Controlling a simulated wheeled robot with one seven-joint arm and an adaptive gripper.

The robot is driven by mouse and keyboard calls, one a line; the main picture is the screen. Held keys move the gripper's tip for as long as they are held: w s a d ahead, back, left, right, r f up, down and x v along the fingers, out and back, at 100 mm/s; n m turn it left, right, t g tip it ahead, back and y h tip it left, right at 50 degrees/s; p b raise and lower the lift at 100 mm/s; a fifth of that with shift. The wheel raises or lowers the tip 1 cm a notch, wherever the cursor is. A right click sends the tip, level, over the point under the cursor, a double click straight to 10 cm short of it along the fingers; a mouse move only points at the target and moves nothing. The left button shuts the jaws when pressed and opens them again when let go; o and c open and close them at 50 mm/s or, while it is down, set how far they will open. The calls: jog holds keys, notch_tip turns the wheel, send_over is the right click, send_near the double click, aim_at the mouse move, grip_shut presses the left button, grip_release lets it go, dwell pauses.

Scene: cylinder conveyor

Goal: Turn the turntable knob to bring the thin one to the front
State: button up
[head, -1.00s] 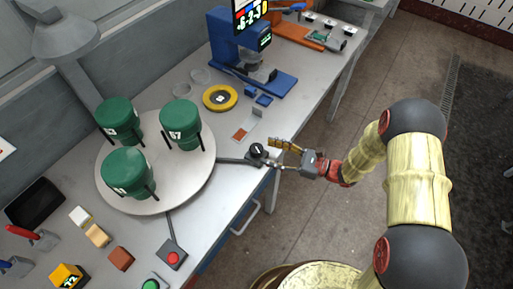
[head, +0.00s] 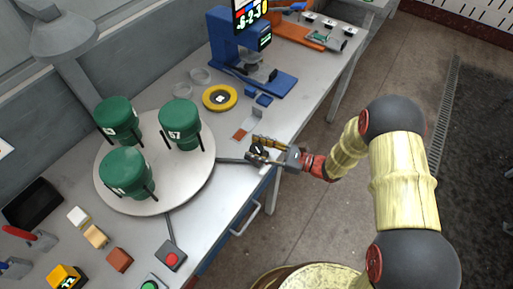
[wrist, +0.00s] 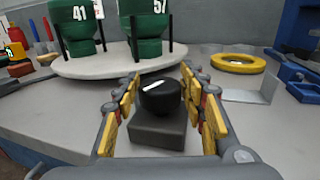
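The round pale turntable (head: 170,193) stands on the bench at left and bears three green cylinders: one at the back left (head: 118,120), one at the right (head: 180,122) and one at the front (head: 127,172). They look similar in width from here. In the wrist view, two cylinders show the numbers 41 (wrist: 75,28) and 57 (wrist: 152,30). The black knob (wrist: 161,98) with a white mark sits on a dark box (wrist: 158,130). My gripper (wrist: 160,85) is open, its yellow-padded fingers on either side of the knob, with gaps visible. In the head view my gripper (head: 262,147) partly covers the knob.
A yellow ring (head: 220,97) and a blue press (head: 240,60) stand beyond the knob. A small metal bracket (wrist: 252,90) is right of the fingers. A red button box (head: 171,255) and small blocks (head: 95,236) lie at the front left.

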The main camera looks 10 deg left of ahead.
jog(key=c, duration=0.6)
jog(key=shift+c, duration=0.5)
jog(key=shift+n+g, duration=0.5)
jog(key=shift+g, duration=0.3)
jog(key=shift+n+g, duration=0.6)
jog(key=shift+g, duration=0.4)
jog(key=shift+n+g+b, duration=0.35)
jog(key=shift+n+g, duration=0.65)
jog(key=shift+g, duration=0.5)
jog(key=shift+n+g+h, duration=0.4)
jog(key=shift+n+g, duration=0.3)
jog(key=shift+g, duration=0.4)
jog(key=o, duration=1.1)
jog(key=shift+c, duration=0.2)
jog(key=shift+o, duration=0.2)
